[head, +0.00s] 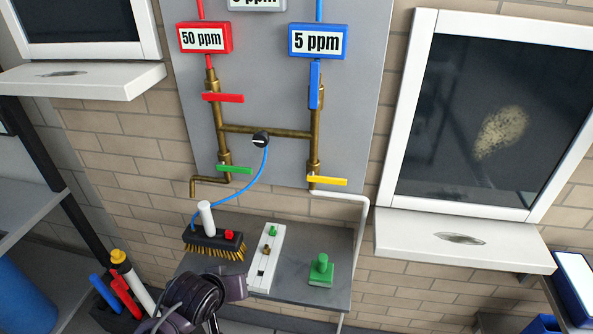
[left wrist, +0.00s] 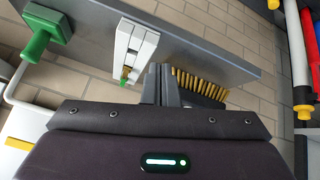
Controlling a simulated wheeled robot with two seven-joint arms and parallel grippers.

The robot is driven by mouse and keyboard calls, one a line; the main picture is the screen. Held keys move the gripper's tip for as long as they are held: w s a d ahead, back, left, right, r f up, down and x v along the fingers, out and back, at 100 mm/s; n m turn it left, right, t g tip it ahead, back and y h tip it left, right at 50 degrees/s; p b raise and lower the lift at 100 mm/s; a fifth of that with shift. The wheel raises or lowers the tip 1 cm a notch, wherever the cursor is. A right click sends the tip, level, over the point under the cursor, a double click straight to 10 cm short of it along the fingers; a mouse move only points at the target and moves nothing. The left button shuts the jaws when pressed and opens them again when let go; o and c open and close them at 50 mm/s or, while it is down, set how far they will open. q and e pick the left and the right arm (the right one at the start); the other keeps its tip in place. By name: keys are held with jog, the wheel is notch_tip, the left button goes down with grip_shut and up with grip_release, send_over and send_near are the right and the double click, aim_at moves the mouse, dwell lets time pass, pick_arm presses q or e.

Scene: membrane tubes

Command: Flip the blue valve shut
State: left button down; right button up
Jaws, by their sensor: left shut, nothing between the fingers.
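The blue valve handle (head: 315,84) stands upright along the right brass pipe, just below the blue "5 ppm" sign (head: 318,41), in the head view. My left gripper (left wrist: 158,84) is shut and empty in the left wrist view, its fingers pointing toward the small shelf. In the head view my dark left wrist shows low at the bottom, in front of the shelf and well below the blue valve. The blue valve is out of the left wrist view. My right gripper is in neither view.
The red handle (head: 222,97), green handle (head: 234,170) and yellow handle (head: 327,181) lie crosswise. A black knob (head: 261,139) with a blue hose sits between the pipes. The shelf (head: 338,244) holds a brush (head: 213,246), white switch block (head: 266,258) and green stamp-like object (head: 320,270).

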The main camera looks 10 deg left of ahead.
aim_at(314, 86)
pick_arm(q)
jog(key=w+d+r+n+t+h, duration=0.1)
jog(key=w+r+n+t, duration=0.2)
jog(key=r, duration=0.9)
jog(key=w+d+r+n+t+h, duration=0.2)
jog(key=w+r+n+t, duration=0.1)
jog(key=r, duration=1)
jog(key=w+d+r+n+t+h, duration=0.2)
jog(key=w+r+n+t, duration=0.1)
jog(key=r, duration=1)
jog(key=shift+w+r+n+t, duration=0.25)
jog(key=shift+w+n, duration=0.45)
jog(key=shift+n, duration=0.5)
jog(key=shift+w+f, duration=0.1)
jog(key=shift+w, duration=0.05)
jog(key=w+d+p, duration=0.1)
jog(key=w+d, duration=0.6)
jog(key=w, duration=0.2)
